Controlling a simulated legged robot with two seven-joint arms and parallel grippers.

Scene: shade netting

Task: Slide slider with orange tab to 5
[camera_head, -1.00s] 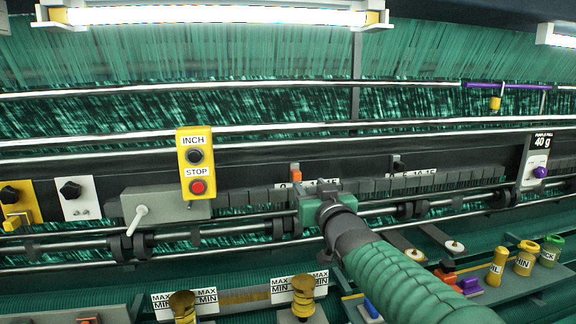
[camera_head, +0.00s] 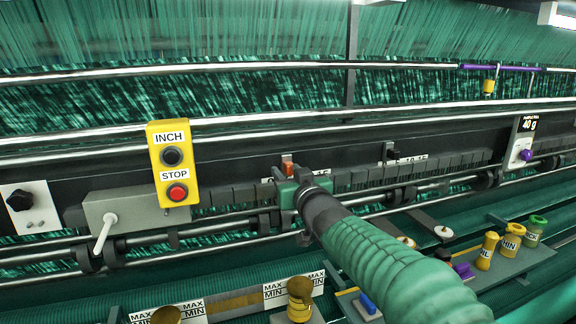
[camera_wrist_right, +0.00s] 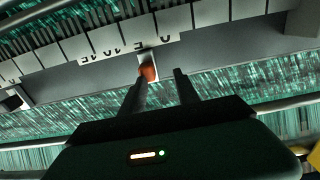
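The slider's orange tab (camera_head: 288,168) stands on a dark rail behind my right gripper in the head view. In the right wrist view the orange tab (camera_wrist_right: 148,72) sits at the tips of my right gripper (camera_wrist_right: 158,82), nearer the left finger, with a gap to the right finger. The fingers are apart. A white number scale (camera_wrist_right: 130,46) shows upside down beside the tab, which is near its low end; I cannot tell the exact mark. In the head view my right gripper (camera_head: 296,190) hides most of that scale. My left gripper is out of view.
A second slider with a black tab (camera_head: 391,152) is further right on the rail. A yellow INCH/STOP box (camera_head: 174,163) and a grey lever box (camera_head: 128,212) are left. Metal bars run below the rail.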

